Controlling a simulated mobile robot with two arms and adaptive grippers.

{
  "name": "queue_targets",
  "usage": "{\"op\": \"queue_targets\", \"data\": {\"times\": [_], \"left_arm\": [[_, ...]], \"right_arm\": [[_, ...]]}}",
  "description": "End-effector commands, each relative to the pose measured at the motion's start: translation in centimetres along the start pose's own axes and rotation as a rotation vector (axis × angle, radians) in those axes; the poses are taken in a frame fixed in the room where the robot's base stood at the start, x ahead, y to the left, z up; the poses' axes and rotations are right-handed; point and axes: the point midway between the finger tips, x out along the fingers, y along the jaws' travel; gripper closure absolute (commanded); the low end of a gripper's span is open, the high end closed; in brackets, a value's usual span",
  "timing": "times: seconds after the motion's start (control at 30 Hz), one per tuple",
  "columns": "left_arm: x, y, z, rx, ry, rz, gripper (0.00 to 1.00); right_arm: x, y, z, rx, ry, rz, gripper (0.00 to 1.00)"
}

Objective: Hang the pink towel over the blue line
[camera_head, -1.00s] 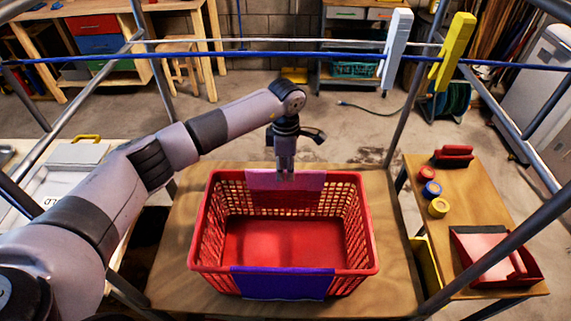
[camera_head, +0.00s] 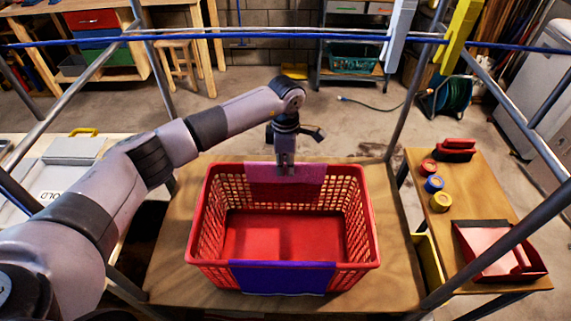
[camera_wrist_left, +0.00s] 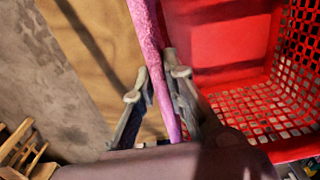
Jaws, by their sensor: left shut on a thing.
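The pink towel (camera_head: 308,180) hangs over the far rim of the red basket (camera_head: 196,226). My left gripper (camera_head: 285,166) is at the towel's top edge, at the middle of that rim. In the left wrist view my left gripper (camera_wrist_left: 158,95) has a finger on each side of the pink towel (camera_wrist_left: 147,38) and is shut on it. The blue line (camera_head: 230,41) runs across the top of the head view, beyond the basket. My right gripper is not in view.
A purple cloth (camera_head: 283,279) hangs over the basket's near rim. The basket stands on a wooden table (camera_head: 170,275). White (camera_head: 397,35) and yellow (camera_head: 459,35) clothespins are at the lines, upper right. Grey frame poles (camera_head: 408,100) rise around. A side table (camera_head: 482,195) holds small discs and a red tray.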

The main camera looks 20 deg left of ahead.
Motion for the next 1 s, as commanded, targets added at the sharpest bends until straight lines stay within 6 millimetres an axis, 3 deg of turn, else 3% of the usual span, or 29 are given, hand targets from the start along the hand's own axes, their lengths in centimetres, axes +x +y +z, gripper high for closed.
{"op": "queue_targets", "data": {"times": [0.37, 1.0], "left_arm": [[-0.3, 0.0, 0.0, 0.000, 0.000, 0.000, 1.00], [-4.7, 0.0, 0.0, 0.001, 0.000, 0.001, 1.00]], "right_arm": [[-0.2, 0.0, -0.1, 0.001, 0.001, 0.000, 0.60], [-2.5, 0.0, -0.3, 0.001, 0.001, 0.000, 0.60]]}}
